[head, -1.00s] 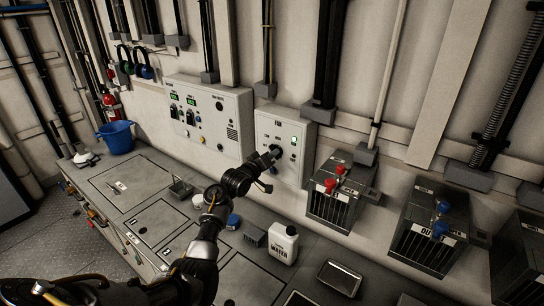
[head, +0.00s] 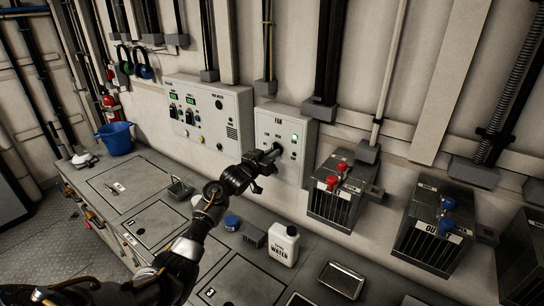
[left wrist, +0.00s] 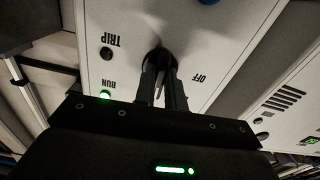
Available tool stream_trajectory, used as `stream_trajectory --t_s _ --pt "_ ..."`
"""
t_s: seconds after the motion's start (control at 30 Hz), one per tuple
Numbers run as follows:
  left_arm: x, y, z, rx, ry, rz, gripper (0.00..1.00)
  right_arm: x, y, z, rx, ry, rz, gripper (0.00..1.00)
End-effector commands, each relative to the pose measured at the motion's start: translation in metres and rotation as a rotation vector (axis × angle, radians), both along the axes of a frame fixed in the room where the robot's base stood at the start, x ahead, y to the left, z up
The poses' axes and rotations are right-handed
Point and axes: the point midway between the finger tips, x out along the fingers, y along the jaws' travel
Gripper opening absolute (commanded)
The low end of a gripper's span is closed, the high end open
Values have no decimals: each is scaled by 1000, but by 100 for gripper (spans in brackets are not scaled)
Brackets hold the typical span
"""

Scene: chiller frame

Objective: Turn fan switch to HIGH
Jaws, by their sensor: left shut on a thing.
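The fan panel (head: 292,122) is a pale box labelled FAN on the wall at the middle of the head view. Its dark round switch knob (left wrist: 159,56) shows in the left wrist view, partly hidden by my fingers. OFF is printed beside it. Which mark the knob points at cannot be told. My left gripper (head: 275,151) is at the panel front, shut on the knob; its two fingers (left wrist: 163,75) also show in the left wrist view. The RUN lamp (left wrist: 105,94) is lit green, and the TRIP lamp (left wrist: 106,53) is dark. My right gripper is not in view.
A larger control panel (head: 207,110) is left of the fan panel. A box with red taps (head: 340,190) and one with blue taps (head: 433,235) are to the right. Below stand a white water jug (head: 284,246) and a blue-lidded jar (head: 232,222).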

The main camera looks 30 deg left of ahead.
Motion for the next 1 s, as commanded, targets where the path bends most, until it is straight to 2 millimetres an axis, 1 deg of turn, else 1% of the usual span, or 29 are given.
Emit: stream_trajectory --t_s 0.23,0.7,0.73,0.87,0.9,1.0 --pt "0 0 0 66 -9 0 0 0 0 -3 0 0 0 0" --pt "0 0 0 79 -11 0 0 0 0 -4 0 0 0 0" --pt "0 0 0 79 -11 0 14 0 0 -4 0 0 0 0" --pt "0 0 0 78 -11 0 31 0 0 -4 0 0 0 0" --pt "0 0 0 78 -11 0 34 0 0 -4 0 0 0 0" --pt "0 0 0 78 -11 0 34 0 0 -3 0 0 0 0"
